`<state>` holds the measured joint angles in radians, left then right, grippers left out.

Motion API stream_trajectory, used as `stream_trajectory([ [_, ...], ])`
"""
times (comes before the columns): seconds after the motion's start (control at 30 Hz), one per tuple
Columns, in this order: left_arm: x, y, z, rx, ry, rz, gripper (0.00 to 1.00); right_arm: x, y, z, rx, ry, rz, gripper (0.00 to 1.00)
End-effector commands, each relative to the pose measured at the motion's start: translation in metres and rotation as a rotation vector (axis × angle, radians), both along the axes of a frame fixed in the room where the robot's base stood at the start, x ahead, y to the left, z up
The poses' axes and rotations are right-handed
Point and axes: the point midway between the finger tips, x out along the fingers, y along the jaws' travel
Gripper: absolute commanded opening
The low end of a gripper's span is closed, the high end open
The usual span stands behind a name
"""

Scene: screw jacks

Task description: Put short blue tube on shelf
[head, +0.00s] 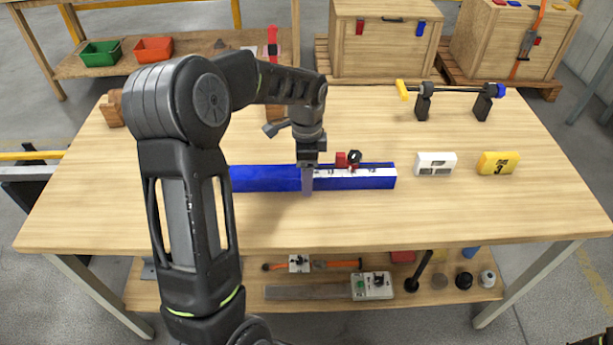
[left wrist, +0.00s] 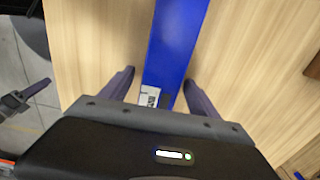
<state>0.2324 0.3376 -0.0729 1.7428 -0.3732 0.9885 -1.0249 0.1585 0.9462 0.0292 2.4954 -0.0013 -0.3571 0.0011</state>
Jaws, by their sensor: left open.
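A blue tube (head: 265,179) lies flat across the middle of the table, partly hidden by my left arm. Its right part carries a white strip along the top. I cannot tell if this is one tube or two end to end. My left gripper (head: 307,186) points down at the tube near its middle. In the left wrist view the blue tube (left wrist: 176,45) with a small white label runs between the open fingers of my left gripper (left wrist: 160,76), with gaps on both sides. The lower shelf (head: 245,300) is under the table.
The table (head: 450,215) also holds a red-and-black clamp (head: 347,160), a white block (head: 435,164), a yellow block (head: 497,163) and a rod on black stands (head: 450,90). Several tools and a grey bar (head: 307,292) lie on the lower shelf. The table's front right is clear.

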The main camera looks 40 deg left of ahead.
Motion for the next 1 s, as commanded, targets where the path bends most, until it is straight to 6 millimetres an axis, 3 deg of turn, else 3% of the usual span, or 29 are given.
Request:
stream_trajectory([
  [0.17, 0.0001, 0.0, 0.0003, 0.0, 0.0, 0.0, 0.7, 0.0, 0.0, 0.0, 0.0, 0.0, 0.0, 0.4],
  [1.0, 0.0001, -0.0001, 0.0002, 0.0, 0.0, 0.0, 0.01, 0.0, 0.0, 0.0, 0.0, 0.0, 0.0, 0.4],
])
